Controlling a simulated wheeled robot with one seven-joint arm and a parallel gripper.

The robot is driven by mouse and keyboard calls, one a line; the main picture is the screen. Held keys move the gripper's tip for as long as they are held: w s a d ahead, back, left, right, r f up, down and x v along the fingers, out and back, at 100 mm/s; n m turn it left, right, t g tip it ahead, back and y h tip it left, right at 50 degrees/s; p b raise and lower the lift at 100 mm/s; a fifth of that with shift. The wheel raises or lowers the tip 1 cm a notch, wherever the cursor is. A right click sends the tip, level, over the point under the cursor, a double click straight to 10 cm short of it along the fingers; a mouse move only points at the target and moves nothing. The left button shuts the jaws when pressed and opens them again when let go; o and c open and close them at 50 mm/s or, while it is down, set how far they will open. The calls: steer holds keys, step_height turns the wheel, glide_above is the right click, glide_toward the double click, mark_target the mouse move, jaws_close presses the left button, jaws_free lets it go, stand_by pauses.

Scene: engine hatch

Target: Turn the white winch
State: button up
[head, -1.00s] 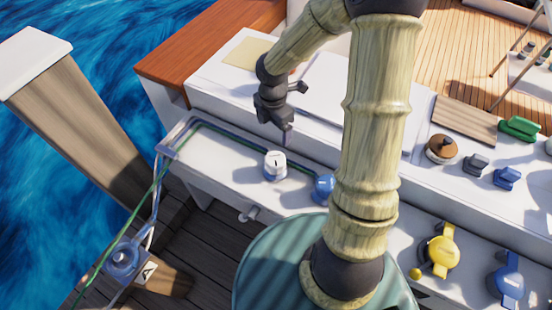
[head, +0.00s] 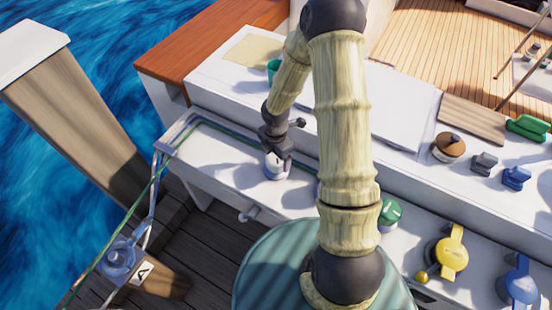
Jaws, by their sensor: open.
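The white winch (head: 276,172) is a short white knob on the white ledge, left of the middle in the head view. My gripper (head: 277,160) is directly over it, pointing down, with its fingers at the winch's top. The gripper is open, and its fingers and the top of the winch overlap in the picture. I cannot tell whether the fingers touch the winch. The winch's top mark is hidden by the gripper.
A green winch (head: 389,214) stands right of my arm. A yellow winch (head: 451,252) and a blue one (head: 521,285) are farther right. A green and blue rope (head: 220,137) runs along the ledge behind the white winch. A brown-topped winch (head: 449,147) sits on the upper deck.

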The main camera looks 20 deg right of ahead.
steer(key=shift+f, duration=0.7)
steer(key=c, duration=1)
steer(key=shift+m, duration=0.6)
steer(key=m, duration=0.2)
steer(key=shift+w+m, duration=0.1)
steer(key=shift+m, duration=0.3)
steer(key=shift+w+m+p, duration=0.1)
steer(key=shift+m+p, duration=0.4)
steer(key=shift+m, duration=1.7)
